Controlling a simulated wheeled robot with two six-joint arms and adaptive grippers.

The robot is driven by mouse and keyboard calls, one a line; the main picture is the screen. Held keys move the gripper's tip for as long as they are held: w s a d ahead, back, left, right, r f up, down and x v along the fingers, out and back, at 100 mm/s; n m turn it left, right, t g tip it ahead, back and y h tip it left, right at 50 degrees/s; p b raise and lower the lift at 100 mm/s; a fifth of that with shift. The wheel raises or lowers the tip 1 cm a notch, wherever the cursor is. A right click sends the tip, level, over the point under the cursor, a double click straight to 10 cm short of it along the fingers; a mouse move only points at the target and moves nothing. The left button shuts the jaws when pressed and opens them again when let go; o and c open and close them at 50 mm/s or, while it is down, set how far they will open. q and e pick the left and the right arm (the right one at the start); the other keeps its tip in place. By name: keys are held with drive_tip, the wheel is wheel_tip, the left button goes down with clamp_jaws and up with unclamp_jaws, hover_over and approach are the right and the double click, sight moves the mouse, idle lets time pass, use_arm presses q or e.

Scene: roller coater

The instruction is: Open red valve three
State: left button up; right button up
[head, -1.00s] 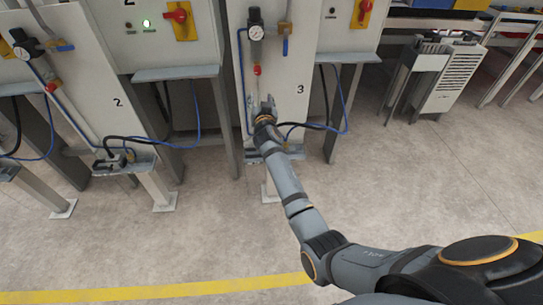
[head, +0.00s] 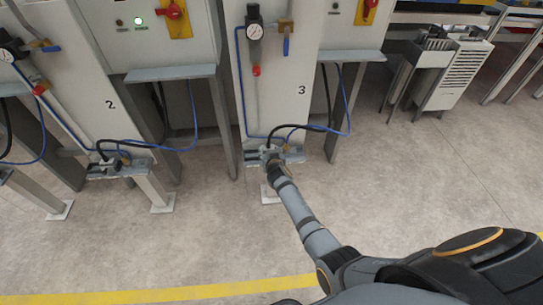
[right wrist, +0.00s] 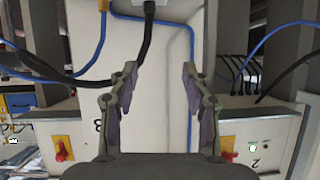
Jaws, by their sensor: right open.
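The column marked 3 (head: 301,90) stands at the centre of the head view. It carries a gauge (head: 254,32) with a small red part (head: 257,70) on the line below it. A blue lever (head: 286,46) sits to the right of the gauge. My right gripper (head: 270,157) is low at the column's foot bracket, well below the red part. In the right wrist view its fingers (right wrist: 156,85) are spread with nothing between them, facing the pale column and hoses. My left gripper is out of view.
Black and blue hoses (head: 317,127) loop beside the foot bracket (head: 293,152). Red switches on yellow plates (head: 175,18) sit on the cabinets. Column 2 (head: 110,104) stands at left. The floor in front (head: 130,250) is clear up to a yellow line.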

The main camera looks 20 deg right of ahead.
drive_tip(key=shift+s+d+f+g, duration=0.15)
drive_tip(key=shift+s+f, duration=0.15)
drive_tip(key=shift+f, duration=0.55)
drive_tip(key=shift+s+d+f+g, duration=0.15)
drive_tip(key=shift+s+f, duration=0.1)
drive_tip(key=shift+f, duration=0.6)
drive_tip(key=shift+a, duration=0.1)
drive_tip(key=s+d+f+n+g+y, duration=0.15)
drive_tip(key=s+f+g, duration=0.45)
drive_tip(key=s+f, duration=1.9)
drive_tip(key=s+d+f+g, duration=0.1)
drive_tip(key=s+f, duration=0.1)
drive_tip(key=s, duration=0.8)
drive_tip(key=s+d+f+n+g, duration=0.1)
drive_tip(key=s+f+g, duration=0.1)
drive_tip(key=s, duration=0.8)
drive_tip(key=s+d+f+g, duration=0.1)
drive_tip(key=s+f, duration=0.3)
drive_tip(key=s, duration=0.5)
drive_tip(key=shift+s+d+g, duration=0.4)
drive_tip(key=shift+d, duration=0.1)
